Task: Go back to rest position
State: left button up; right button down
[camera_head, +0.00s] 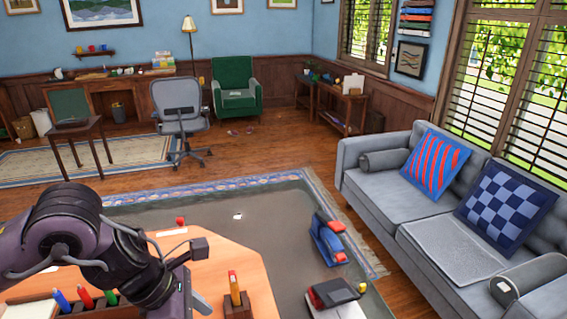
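My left arm comes in from the left, bent over the wooden table (235,265). Its dark wrist is above the table's left part, and the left gripper (192,298) points down near the bottom edge. Its fingertips are hidden or too unclear to show whether it is open. I see nothing held in it. My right arm and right gripper are out of view.
Colored markers (84,298) stand in a dark holder beneath my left arm. A small wooden block holder (237,304) with an orange item stands right of the gripper. A grey sofa (390,205) is at the right. Open floor lies beyond the rug.

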pick_arm(q)
jog(key=w+d+r+n+t+h, duration=0.1)
jog(key=d+n+t+h, duration=0.15)
jog(key=d+n, duration=0.45)
jog(key=w+d+r+n+t+h, duration=0.1)
jog(key=w+d+n+t+h, duration=0.3)
jog(key=d, duration=0.6)
jog(key=a+f+n+t+y, duration=0.25)
jog(key=a+n+y, duration=0.4)
jog(key=n, duration=1.25)
jog(key=s+a+f+n+g+y, duration=0.6)
jog(key=s+a+f+n, duration=0.6)
jog(key=a+f+n, duration=0.5)
notch_tip(320, 180, down, 27)
jog(key=s+n+g+h, duration=0.1)
jog(key=s+g, duration=0.1)
jog(key=s+a+f+g, duration=0.1)
jog(key=s+a+f, duration=0.2)
jog(key=s+f, duration=1.6)
jog(key=shift+s+g, duration=0.25)
jog(key=shift+g, duration=0.05)
